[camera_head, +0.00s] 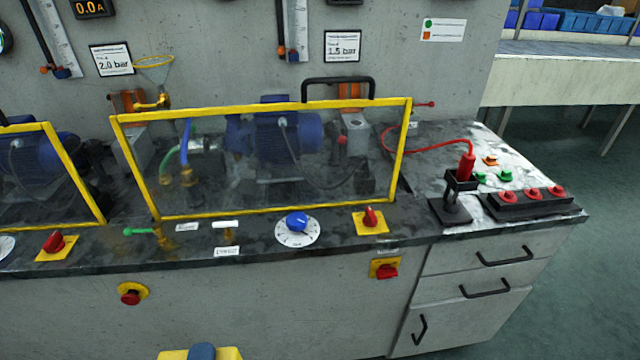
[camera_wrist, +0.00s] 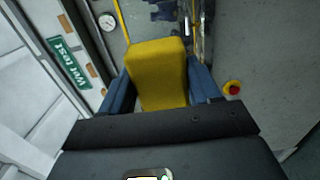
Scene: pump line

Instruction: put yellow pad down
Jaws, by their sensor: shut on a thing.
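The yellow pad (camera_wrist: 160,62) is a thick block in the middle of the wrist view. My gripper (camera_wrist: 160,84) is shut on it, with one blue finger on each side. In the head view the yellow pad (camera_head: 229,354) shows only at the bottom edge, partly behind a blue finger of my gripper (camera_head: 202,352). It is held in front of the bench's grey front panel, below the bench top. The pad's underside and lower part are hidden.
The dark bench top (camera_head: 350,233) carries a yellow-framed guard (camera_head: 280,210), a blue knob (camera_head: 297,221) and red switches. A black stand (camera_head: 452,212) with a red probe (camera_head: 466,166) is at right. A green sign (camera_wrist: 62,48) is left in the wrist view.

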